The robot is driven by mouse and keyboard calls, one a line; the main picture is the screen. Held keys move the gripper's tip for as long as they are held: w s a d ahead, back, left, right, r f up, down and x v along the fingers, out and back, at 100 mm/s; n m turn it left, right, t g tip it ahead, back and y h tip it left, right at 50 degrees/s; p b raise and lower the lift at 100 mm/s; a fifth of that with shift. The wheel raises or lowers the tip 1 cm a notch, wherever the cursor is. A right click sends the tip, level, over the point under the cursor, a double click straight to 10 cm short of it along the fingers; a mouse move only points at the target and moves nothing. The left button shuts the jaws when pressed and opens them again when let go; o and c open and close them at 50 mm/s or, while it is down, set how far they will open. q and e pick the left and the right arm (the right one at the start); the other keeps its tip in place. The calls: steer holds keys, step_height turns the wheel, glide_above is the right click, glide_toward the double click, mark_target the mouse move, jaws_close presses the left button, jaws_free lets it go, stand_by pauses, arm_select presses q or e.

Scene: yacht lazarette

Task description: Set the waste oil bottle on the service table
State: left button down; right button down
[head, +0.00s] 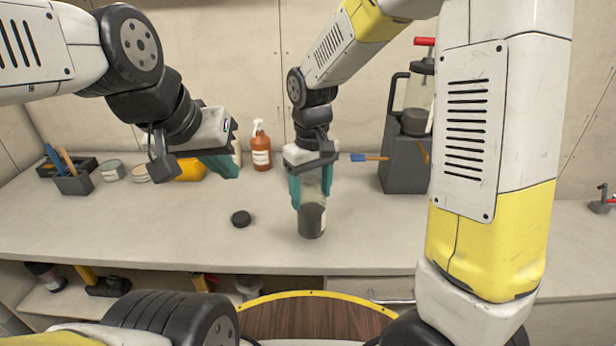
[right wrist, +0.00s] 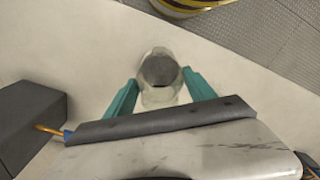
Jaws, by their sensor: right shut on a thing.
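The waste oil bottle (head: 312,222) is a clear jar with dark contents, upright over the front part of the pale bench top (head: 150,222). My right gripper (head: 311,185) is shut around its upper part. The right wrist view shows the bottle (right wrist: 160,72) from above between the teal fingers (right wrist: 160,92). I cannot tell whether its base touches the bench. A round wooden top with a yellow rim (head: 312,293), perhaps the service table, stands low in front of the bench, partly hidden. My left gripper (head: 222,165) hangs empty above the bench; its finger gap is not clear.
A black round cap (head: 241,218) lies left of the bottle. An orange spray bottle (head: 261,148), tins (head: 112,171) and a tool caddy (head: 72,183) stand behind. A dark machine (head: 404,155) and a blue-handled brush (head: 370,158) are right. A shelf (head: 140,310) runs below.

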steer(key=w+f, duration=0.4)
steer(key=w, duration=0.3)
steer(key=shift+d+f, duration=0.1)
steer(key=shift+f, duration=0.1)
steer(key=shift+c, duration=1.6)
jaws_free()
